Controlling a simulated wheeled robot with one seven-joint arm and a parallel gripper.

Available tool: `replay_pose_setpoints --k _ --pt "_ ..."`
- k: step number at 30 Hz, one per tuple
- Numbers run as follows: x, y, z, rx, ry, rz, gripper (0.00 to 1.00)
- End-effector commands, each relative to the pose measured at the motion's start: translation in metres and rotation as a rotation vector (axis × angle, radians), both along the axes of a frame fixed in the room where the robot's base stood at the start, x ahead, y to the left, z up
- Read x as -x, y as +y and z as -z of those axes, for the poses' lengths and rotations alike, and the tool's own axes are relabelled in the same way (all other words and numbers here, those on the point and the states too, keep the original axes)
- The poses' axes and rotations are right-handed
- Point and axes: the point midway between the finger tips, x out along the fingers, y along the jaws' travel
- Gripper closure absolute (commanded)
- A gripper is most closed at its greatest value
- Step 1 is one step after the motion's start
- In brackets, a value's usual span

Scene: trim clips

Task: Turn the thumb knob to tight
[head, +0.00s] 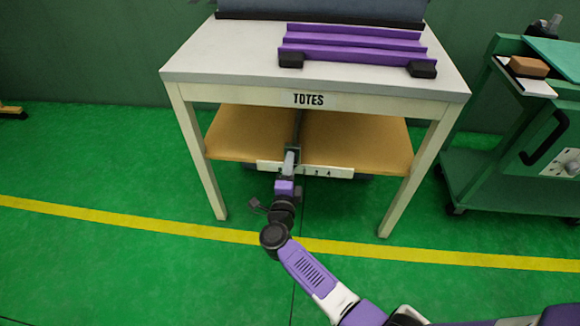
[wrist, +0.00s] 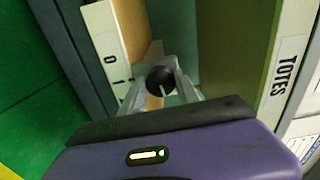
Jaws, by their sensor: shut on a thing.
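The thumb knob (wrist: 160,79) is round and black with a short pale line on its face. In the wrist view it sits between the tips of my gripper (wrist: 161,84), whose grey fingers close on it from both sides. In the head view my gripper (head: 291,158) reaches in at the front edge of the table's lower shelf, and the knob is hidden there. A pale numbered strip (head: 325,171) runs along that edge; it also shows in the wrist view (wrist: 107,44), with 0 and 1 readable. I cannot read a tight mark.
The table (head: 230,62), labelled TOTES, carries a purple channelled piece (head: 353,53) on top. The tan lower shelf (head: 360,140) is split by a dark bar. A green cart (head: 510,185) stands at the right.

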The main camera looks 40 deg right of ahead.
Motion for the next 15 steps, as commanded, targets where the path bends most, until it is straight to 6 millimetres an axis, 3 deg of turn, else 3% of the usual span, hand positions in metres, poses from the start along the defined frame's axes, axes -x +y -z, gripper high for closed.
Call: replay_pose_setpoints --k 15 --pt "0.0001 0.0019 0.0026 -0.301 -0.384 -0.004 1.0"
